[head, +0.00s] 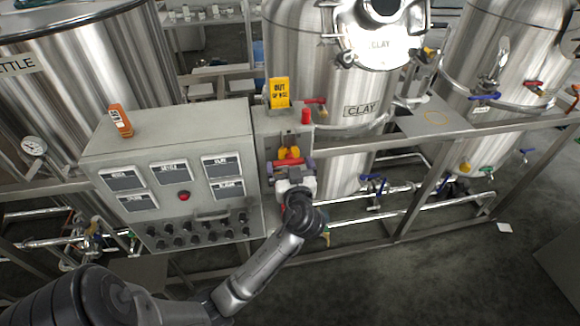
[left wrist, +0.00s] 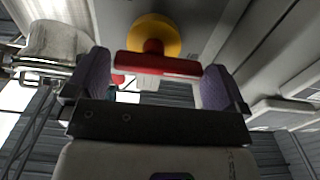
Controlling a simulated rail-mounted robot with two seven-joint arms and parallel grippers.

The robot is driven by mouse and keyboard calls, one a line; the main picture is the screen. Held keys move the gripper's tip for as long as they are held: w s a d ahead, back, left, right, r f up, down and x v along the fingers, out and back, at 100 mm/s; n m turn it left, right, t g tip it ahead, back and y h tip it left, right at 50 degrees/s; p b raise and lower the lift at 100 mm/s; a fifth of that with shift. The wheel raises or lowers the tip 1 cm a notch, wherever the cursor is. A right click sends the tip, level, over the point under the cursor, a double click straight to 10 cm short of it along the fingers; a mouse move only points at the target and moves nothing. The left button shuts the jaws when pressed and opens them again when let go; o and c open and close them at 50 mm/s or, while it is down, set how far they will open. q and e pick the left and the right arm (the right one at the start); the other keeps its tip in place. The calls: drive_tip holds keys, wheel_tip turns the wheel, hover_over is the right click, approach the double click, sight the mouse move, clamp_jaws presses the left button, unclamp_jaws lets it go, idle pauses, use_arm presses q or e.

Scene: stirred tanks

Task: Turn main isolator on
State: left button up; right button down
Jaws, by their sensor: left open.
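The main isolator appears to be the red bar handle (head: 289,162) on a yellow round base (head: 284,152), on the narrow grey box right of the large control panel. In the left wrist view the red handle (left wrist: 157,66) lies crosswise in front of the yellow disc (left wrist: 155,36). My left gripper (head: 290,167) is at the isolator. It is open, with one purple-padded finger beyond each end of the handle; the left wrist view shows the open jaws (left wrist: 156,80) with small gaps at the handle's ends. My right gripper is not in view.
The grey control panel (head: 168,140) with meters and black knobs stands just left. An orange labelled device (head: 120,120) sits on the panel. Steel tanks and frame rails stand behind.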

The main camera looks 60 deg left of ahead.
use_arm(q)
drive_tip(key=c, duration=0.6)
